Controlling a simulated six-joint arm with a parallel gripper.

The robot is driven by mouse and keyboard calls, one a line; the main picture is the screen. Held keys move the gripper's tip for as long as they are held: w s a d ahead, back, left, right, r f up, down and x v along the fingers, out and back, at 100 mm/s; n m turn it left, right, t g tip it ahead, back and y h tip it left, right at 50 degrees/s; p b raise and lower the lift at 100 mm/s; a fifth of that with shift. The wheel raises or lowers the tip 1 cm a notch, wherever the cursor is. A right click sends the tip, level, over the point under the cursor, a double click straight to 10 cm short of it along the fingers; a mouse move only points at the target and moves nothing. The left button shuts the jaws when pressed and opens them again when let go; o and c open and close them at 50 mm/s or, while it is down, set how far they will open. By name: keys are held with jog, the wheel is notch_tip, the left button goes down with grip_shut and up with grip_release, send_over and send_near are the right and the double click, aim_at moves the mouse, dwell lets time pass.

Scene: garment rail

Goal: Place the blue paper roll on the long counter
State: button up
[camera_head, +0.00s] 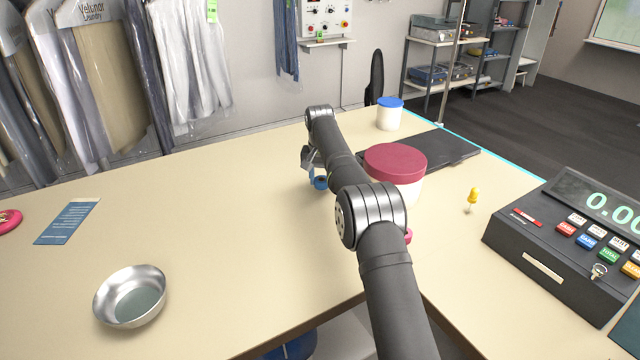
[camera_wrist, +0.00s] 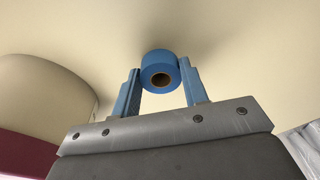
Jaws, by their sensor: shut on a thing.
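The blue paper roll (camera_wrist: 160,66) is between the fingers of my gripper (camera_wrist: 160,88) in the wrist view, with its brown core hole facing the camera. My gripper is shut on it. In the head view the roll (camera_head: 320,183) shows as a small blue shape beside my arm, low over or on the counter; I cannot tell whether it touches. My gripper (camera_head: 314,170) is partly hidden by my arm there. The long counter (camera_head: 230,190) is cream-coloured and runs across the view, with bare surface left of the roll.
A white tub with a dark red lid (camera_head: 395,162) stands close right of my gripper. A blue-lidded tub (camera_head: 389,115), a dark flat pad (camera_head: 445,148), a yellow pin-like object (camera_head: 473,198) and a cash register (camera_head: 570,245) lie farther right. A metal bowl (camera_head: 131,297) and blue card (camera_head: 68,222) are left.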

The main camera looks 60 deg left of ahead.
aim_at(321, 183)
jog(key=shift+f, duration=0.95)
jog(key=o, duration=1)
jog(key=shift+f, duration=0.15)
jog(key=shift+c, duration=0.2)
notch_tip(321, 183, up, 12)
jog(key=s+d, duration=0.1)
